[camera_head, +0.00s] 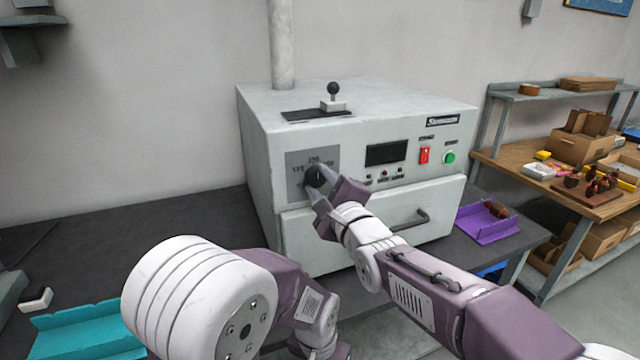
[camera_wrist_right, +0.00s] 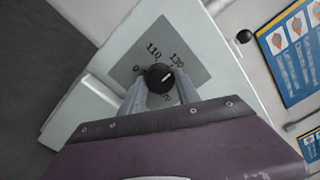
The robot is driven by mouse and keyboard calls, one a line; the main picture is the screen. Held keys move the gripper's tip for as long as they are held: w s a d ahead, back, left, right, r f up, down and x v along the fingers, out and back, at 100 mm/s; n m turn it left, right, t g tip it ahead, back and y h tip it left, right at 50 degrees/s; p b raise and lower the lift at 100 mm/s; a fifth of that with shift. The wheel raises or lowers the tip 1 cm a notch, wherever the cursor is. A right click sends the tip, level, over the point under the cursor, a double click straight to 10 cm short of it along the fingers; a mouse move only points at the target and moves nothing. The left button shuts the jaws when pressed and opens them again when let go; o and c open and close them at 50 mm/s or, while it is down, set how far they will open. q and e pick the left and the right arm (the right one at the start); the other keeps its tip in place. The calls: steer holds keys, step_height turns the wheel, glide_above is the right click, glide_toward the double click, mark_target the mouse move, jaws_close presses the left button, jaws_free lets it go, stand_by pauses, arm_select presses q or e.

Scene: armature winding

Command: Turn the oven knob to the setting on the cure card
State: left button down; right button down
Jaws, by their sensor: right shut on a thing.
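The oven (camera_head: 360,130) is a pale grey box with a dial plate (camera_head: 296,160) on its front left. My right gripper (camera_head: 317,182) is shut on the black oven knob (camera_head: 315,176). In the right wrist view, the two grey fingers (camera_wrist_right: 160,90) sit on either side of the knob (camera_wrist_right: 158,75). The knob's white mark points right and slightly up in that view. The 110 and 130 labels are readable on the plate (camera_wrist_right: 185,75); other labels are partly hidden. I cannot make out a cure card. My left arm is in the foreground, but its gripper is not in view.
A purple tray (camera_head: 487,226) lies right of the oven, and a teal tray (camera_head: 90,335) at front left. A loaded wooden bench (camera_head: 510,160) stands at right. A blue poster (camera_wrist_right: 290,60) hangs on the wall.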

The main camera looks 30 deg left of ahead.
steer(key=shift+f, duration=0.15)
steer(key=c, duration=0.9)
jaws_free()
steer(key=b+v, duration=0.1)
steer(key=v, duration=0.8)
steer(key=shift+d+b, duration=0.1)
steer(key=shift+b, duration=0.25)
